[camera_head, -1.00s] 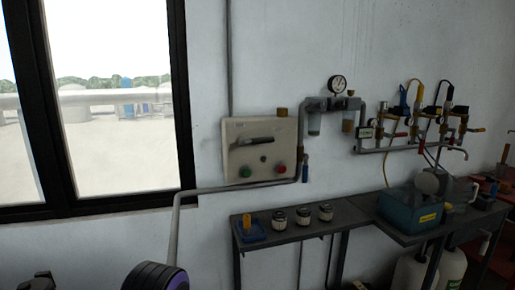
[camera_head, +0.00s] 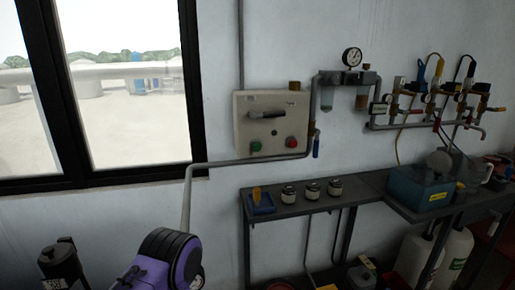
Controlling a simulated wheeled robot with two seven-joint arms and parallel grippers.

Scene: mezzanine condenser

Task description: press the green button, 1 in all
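The green button (camera_head: 256,146) is small and round, at the lower left of a beige control box (camera_head: 272,108) on the white wall. Nothing covers the green button. Neither gripper can be made out. A purple and black part of my arm shows at the bottom, left of centre, below the box and apart from it.
A grey pipe (camera_head: 232,161) runs just under the box. Below right, a narrow shelf (camera_head: 294,208) holds a blue tray (camera_head: 258,209) and several small jars. Gauges and valves line the wall rightward. A dark canister (camera_head: 62,266) shows at lower left. The wall before the box is clear.

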